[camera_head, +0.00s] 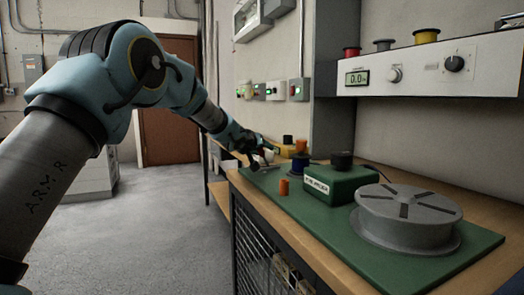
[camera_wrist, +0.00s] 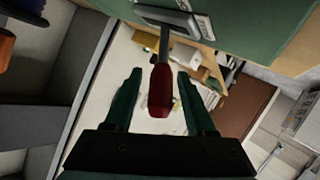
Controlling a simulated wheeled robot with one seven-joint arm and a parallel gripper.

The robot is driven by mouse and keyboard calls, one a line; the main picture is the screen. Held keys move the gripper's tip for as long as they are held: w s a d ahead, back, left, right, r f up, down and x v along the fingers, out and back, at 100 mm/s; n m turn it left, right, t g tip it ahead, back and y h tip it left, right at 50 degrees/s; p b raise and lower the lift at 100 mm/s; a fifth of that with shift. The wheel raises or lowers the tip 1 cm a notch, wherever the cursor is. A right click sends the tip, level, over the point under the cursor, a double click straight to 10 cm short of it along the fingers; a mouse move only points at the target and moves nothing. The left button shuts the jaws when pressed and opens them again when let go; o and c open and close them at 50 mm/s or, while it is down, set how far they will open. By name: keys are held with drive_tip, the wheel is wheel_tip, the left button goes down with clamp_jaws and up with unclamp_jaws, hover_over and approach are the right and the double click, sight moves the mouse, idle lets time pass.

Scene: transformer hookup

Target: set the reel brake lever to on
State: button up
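The lever (camera_wrist: 161,88), which has a red grip on a grey stem, rises from a metal bracket (camera_wrist: 170,20) on the green surface in the wrist view. My gripper (camera_wrist: 160,72) is open, with one dark green finger on each side of the red grip. Gaps show on both sides, so the fingers do not appear to touch it. In the head view my gripper (camera_head: 254,160) is at the far left end of the bench mat. The lever is too small there to make out clearly. No on/off marking is readable.
The green mat (camera_head: 400,270) lies on a wooden bench. A white panel (camera_head: 430,68) hangs above at right. Floor at left is clear.

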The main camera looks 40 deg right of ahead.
clamp_jaws()
idle(1.2)
